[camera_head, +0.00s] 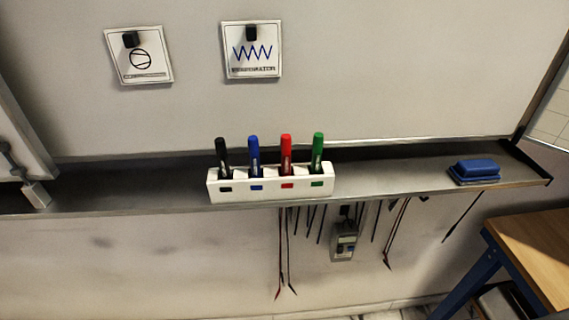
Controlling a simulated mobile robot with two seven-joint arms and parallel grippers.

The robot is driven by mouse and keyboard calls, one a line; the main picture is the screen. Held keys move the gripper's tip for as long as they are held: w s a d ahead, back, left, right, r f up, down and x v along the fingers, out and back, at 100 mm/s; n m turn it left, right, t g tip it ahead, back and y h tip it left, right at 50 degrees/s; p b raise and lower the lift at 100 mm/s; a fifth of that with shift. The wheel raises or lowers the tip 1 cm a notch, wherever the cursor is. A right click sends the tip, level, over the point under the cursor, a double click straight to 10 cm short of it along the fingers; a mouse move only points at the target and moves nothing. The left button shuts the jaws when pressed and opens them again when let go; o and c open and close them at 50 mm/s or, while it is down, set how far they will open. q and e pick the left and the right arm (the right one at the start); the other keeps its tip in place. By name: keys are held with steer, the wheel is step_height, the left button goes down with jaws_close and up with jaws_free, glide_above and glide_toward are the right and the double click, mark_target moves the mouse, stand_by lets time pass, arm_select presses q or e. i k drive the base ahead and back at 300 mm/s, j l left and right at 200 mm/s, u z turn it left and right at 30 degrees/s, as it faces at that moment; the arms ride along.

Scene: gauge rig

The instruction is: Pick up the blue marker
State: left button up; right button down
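The blue marker (254,154) stands upright in a white holder (212,194) on the grey ledge below the whiteboard. It is the second marker from the left, above a blue square on the holder's front. Its lower part is hidden inside the holder. A black marker (222,155) stands to its left, and a red marker (286,153) and a green marker (318,151) stand to its right. Neither of my grippers is in view.
Two cards (252,50) hang on the whiteboard. Test leads and a meter (344,240) hang below. A wooden-topped table (535,245) stands lower right.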

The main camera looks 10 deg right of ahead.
mark_target(254, 146)
steer(key=l, duration=0.65)
steer(key=k+l, duration=0.15)
steer(key=l, duration=0.45)
